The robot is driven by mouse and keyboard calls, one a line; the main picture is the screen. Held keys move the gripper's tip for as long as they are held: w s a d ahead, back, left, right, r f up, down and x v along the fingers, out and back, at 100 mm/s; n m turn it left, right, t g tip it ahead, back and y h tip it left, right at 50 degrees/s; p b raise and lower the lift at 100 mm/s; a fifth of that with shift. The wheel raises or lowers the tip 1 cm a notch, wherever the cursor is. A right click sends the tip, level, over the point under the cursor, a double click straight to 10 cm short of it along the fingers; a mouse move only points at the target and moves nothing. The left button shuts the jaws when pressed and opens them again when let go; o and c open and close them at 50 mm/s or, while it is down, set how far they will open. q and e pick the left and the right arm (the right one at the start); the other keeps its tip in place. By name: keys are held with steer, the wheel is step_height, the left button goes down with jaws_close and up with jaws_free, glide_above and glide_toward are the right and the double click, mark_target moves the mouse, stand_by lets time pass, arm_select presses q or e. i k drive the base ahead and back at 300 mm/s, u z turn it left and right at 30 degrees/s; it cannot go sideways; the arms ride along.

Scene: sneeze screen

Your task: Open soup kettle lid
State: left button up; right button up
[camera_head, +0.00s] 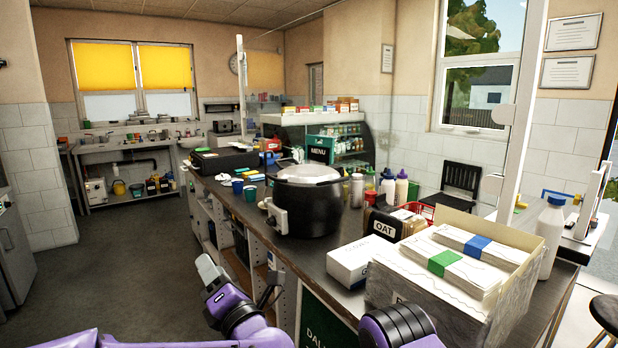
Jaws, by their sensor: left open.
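The soup kettle (312,212) is a large black round pot standing on the dark counter. Its silvery lid (307,173) sits on top and looks closed, with a dark rim around it. A pale control box is on the kettle's left front side. My left gripper (271,270) is low in front of the counter, below and left of the kettle, apart from it. It is open and looks empty; its fingers are small in the picture. My right arm shows at the bottom centre; its gripper is not visible.
A clear screen rises behind. Open floor (130,270) lies left.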

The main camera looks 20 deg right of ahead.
mark_target(286, 175)
steer(key=i, duration=1.6)
steer(key=z, duration=0.75)
